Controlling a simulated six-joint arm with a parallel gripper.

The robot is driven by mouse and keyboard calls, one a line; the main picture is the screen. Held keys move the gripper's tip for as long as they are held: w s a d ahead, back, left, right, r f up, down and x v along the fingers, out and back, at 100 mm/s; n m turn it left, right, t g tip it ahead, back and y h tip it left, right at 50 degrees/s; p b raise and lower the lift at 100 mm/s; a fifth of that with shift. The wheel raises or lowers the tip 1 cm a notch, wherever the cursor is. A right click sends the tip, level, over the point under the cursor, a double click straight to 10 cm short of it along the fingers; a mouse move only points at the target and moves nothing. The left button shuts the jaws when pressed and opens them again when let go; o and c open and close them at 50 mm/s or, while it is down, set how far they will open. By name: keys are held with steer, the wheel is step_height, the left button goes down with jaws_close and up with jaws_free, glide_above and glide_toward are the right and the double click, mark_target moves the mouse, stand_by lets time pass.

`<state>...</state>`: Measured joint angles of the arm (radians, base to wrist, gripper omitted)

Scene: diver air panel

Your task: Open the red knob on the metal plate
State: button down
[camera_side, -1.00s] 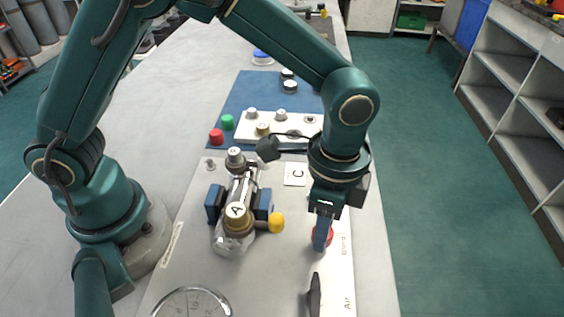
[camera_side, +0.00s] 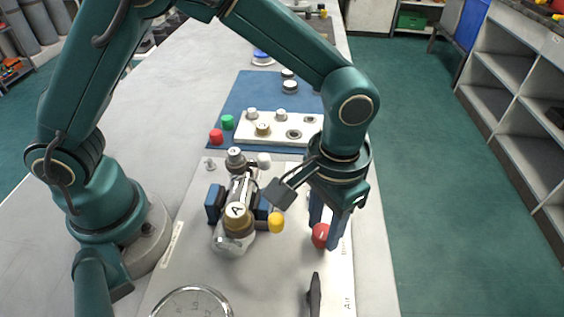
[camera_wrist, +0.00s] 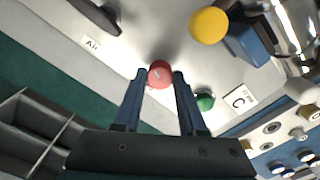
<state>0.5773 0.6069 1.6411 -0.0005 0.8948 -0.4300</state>
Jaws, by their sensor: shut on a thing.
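The red knob (camera_side: 320,235) stands on the metal plate (camera_side: 190,255), near its right edge. My gripper (camera_side: 326,238) points down at it, with one blue finger on each side. In the wrist view the red knob (camera_wrist: 160,74) sits between the two fingertips (camera_wrist: 158,78), and a pale mark shows on its face. The fingers are shut on the knob. Part of the knob is hidden behind a finger in the side view.
A yellow knob (camera_side: 276,222) and a clamped fitting marked A (camera_side: 238,218) stand left of my gripper. A black lever (camera_side: 314,295) and a round gauge (camera_side: 192,303) are nearer the front. A green knob (camera_wrist: 205,102) shows beside my fingers in the wrist view.

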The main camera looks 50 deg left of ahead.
steer(key=shift+n, duration=0.8)
steer(key=shift+c, duration=2.3)
jaws_free()
steer(key=shift+r, duration=0.1)
